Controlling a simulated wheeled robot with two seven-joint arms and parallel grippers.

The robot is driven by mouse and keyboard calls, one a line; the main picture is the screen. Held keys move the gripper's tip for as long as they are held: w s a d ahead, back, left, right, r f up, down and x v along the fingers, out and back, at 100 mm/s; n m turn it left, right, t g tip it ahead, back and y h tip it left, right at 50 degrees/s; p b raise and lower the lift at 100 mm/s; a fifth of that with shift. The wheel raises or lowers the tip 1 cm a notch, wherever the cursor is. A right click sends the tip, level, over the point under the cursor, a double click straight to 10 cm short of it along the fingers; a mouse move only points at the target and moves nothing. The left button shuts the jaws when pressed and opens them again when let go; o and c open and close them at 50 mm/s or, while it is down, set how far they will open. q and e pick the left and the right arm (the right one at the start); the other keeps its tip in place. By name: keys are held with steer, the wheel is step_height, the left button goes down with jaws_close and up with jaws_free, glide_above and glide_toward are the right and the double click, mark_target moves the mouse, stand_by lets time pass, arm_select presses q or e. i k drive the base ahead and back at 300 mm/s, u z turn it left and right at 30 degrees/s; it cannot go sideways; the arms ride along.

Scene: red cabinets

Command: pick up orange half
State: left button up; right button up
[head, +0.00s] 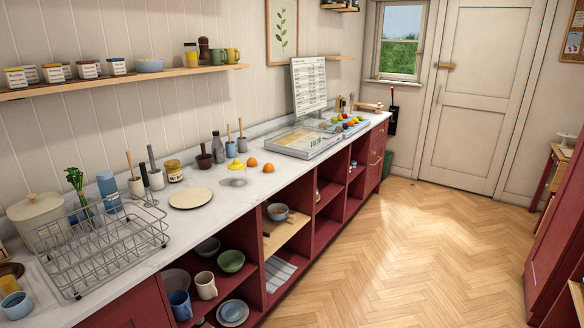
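Two small orange round things, an orange one (252,162) and another (268,168), sit on the white counter near its middle. They are too small to tell whether either is a half. Just left of them stands a yellow-topped item (237,164) with a pale, clear-looking lower part, perhaps a juicer. Neither of my grippers is in the head view.
A wire dish rack (105,250) and a beige round board (190,198) are on the near counter (150,265). Pestles, jars and bottles stand along the wall. A tray (305,142) lies farther right. Open red shelves are below. The wooden floor (400,250) is clear.

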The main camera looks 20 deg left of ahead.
mark_target(268, 168)
steer(key=i, duration=3.8)
steer(key=u, duration=3.5)
